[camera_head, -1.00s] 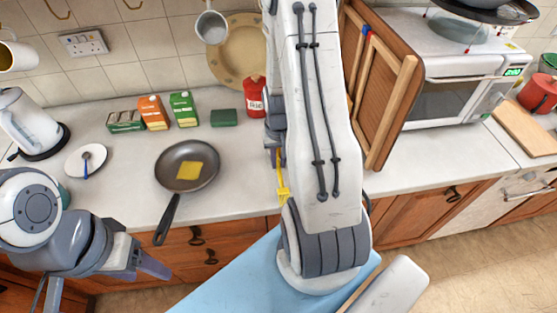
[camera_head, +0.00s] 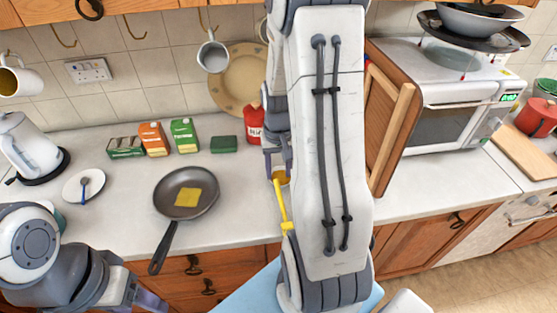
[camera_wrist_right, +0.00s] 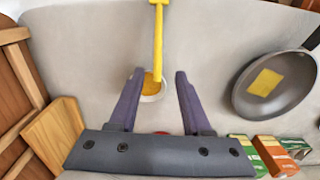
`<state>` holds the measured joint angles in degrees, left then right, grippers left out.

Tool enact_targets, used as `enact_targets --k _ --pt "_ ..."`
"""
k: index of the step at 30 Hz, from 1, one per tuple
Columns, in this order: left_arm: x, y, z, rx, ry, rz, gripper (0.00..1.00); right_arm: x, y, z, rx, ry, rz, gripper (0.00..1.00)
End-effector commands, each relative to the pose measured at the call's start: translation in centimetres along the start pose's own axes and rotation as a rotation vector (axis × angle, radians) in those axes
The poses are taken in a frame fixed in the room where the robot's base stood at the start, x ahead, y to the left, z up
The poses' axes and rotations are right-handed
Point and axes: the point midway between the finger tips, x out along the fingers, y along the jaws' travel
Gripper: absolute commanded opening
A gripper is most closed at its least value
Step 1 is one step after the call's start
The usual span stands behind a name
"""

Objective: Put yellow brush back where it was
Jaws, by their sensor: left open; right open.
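The yellow brush (camera_head: 283,206) has a long thin handle and shows beside my right arm near the counter's front edge. In the right wrist view the brush (camera_wrist_right: 158,40) runs down from the top to a small pale round dish (camera_wrist_right: 152,97) with yellow inside, and its lower end is over or in the dish. I cannot tell whether it touches. My right gripper (camera_wrist_right: 160,73) is open, its two fingers apart on either side of the brush's lower end and the dish. In the head view my right arm partly hides this spot. My left gripper (camera_head: 150,298) is open and empty at the lower left.
A dark pan (camera_head: 172,207) with a yellow square in it stands left of the brush. Cartons (camera_head: 154,139), a green block (camera_head: 223,144) and a red container (camera_head: 255,126) stand behind. A wooden frame-like board (camera_head: 398,130) is right of my arm. A plate (camera_head: 70,189) is far left.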

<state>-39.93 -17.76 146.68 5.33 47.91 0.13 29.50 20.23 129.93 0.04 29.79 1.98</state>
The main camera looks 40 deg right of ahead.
Motion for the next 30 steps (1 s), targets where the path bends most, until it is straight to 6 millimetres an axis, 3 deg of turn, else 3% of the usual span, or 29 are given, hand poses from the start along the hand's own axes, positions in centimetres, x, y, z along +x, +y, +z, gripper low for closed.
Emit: enact_targets --k 6,17,20,23,27,30 --pt "0.6 0.0 0.0 0.000 0.000 0.000 0.60 -3.6 0.0 -0.1 0.000 0.004 0.000 0.49" --pt "0.6 -0.1 0.0 0.000 0.000 0.000 0.60 -4.8 -0.4 0.2 -0.013 -0.001 0.000 0.49" --pt "0.6 -0.1 0.0 0.000 0.000 0.000 0.60 -5.4 -2.8 1.0 -0.086 0.005 -0.004 0.49" --pt "0.6 -0.1 0.0 0.000 0.000 0.000 0.60 -6.5 -7.3 3.4 -0.232 0.012 -0.014 0.49" --pt "0.6 -0.1 0.0 0.000 0.000 0.000 0.60 -8.2 -13.6 9.6 -0.507 0.019 -0.034 0.49" --pt "0.6 -0.1 0.0 0.000 0.000 0.000 0.60 -9.1 -16.6 14.7 -0.702 0.020 -0.051 0.49"
